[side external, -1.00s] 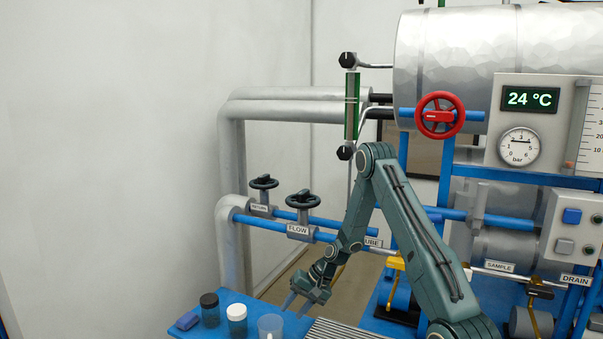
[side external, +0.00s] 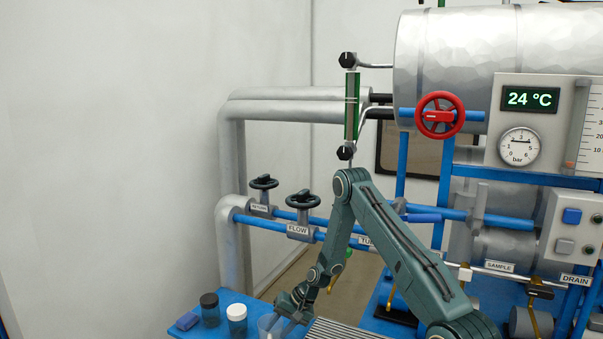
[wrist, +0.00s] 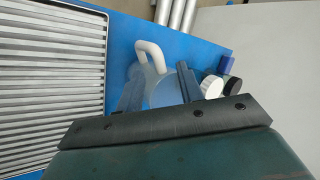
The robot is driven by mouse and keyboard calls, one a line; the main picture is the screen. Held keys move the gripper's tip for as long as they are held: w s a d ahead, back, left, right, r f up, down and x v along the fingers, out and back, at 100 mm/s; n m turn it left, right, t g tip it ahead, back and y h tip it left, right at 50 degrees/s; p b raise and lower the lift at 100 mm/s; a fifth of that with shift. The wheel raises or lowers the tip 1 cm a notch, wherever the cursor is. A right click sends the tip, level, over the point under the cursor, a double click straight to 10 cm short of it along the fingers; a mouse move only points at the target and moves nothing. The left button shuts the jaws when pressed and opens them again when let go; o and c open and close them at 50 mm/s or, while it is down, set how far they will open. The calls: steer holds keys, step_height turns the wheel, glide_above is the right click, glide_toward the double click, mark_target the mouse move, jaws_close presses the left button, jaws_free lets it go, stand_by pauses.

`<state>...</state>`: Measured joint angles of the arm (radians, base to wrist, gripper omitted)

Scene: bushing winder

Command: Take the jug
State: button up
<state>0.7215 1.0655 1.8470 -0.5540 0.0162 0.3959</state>
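The jug (side external: 267,324) is a translucent pale cup at the front of the blue table. In the wrist view the jug (wrist: 164,92) shows its white looped handle at the upper left. My gripper (side external: 286,314) is low over the table, right beside the jug in the side view. In the wrist view my gripper (wrist: 160,68) has its two dark fingers apart, with part of the jug showing between them. Whether either finger touches the jug cannot be told.
A white-capped jar (side external: 237,319), a black-capped jar (side external: 210,309) and a blue block (side external: 188,321) stand left of the jug. A ribbed grey tray (side external: 340,329) lies to the right. Blue pipes with the FLOW valve (side external: 304,210) run behind.

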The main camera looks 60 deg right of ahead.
mark_target(271, 337)
steer(key=shift+f, duration=0.1)
steer(key=shift+x, duration=2.6)
steer(key=shift+d, duration=0.1)
jaws_close()
